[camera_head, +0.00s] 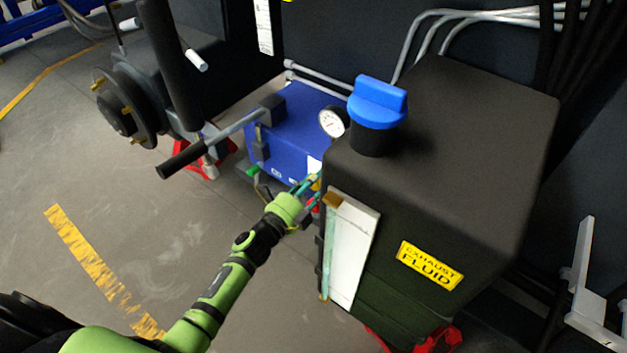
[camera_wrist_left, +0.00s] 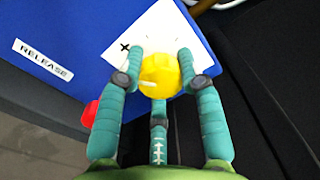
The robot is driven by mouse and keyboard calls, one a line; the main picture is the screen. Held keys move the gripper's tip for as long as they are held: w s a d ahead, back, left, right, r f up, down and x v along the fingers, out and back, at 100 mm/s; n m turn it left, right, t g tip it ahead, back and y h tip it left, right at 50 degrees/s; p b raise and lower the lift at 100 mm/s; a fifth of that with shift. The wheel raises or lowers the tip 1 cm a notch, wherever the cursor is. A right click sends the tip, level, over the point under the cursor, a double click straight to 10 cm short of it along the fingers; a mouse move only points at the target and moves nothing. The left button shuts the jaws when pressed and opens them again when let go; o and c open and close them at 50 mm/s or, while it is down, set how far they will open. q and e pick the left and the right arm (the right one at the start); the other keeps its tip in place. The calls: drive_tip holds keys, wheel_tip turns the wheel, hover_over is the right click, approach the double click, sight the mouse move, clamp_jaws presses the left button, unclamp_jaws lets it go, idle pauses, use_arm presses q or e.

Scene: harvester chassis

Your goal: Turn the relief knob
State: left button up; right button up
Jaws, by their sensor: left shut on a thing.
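The relief knob (camera_wrist_left: 161,76) is yellow with a small white mark. It sits over a white plate (camera_wrist_left: 150,30) with a black plus sign, on the blue box (camera_wrist_left: 75,35). My left gripper (camera_wrist_left: 163,80) is shut on the knob, with its teal fingers around it. In the head view my left gripper (camera_head: 309,184) reaches to the right side of the blue box (camera_head: 300,128), beside the black tank. The knob is mostly hidden there. My right gripper is not in view.
A black tank (camera_head: 450,140) with a blue cap (camera_head: 377,102) stands right of my left gripper. A gauge (camera_head: 333,122) sits behind. A red button (camera_wrist_left: 90,113) and a RELEASE label (camera_wrist_left: 43,59) are near the knob. A lever (camera_head: 180,158) stands left.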

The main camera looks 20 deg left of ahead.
use_arm(q)
drive_tip(key=shift+s+d+f+n, duration=0.1)
drive_tip(key=shift+d+n, duration=0.15)
drive_tip(key=shift+n, duration=0.75)
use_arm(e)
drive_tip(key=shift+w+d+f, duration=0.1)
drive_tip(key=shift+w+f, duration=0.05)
use_arm(q)
drive_tip(key=o, duration=1.1)
drive_tip(key=shift+o, duration=0.2)
drive_tip(key=shift+a, duration=0.15)
drive_tip(key=v, duration=1.2)
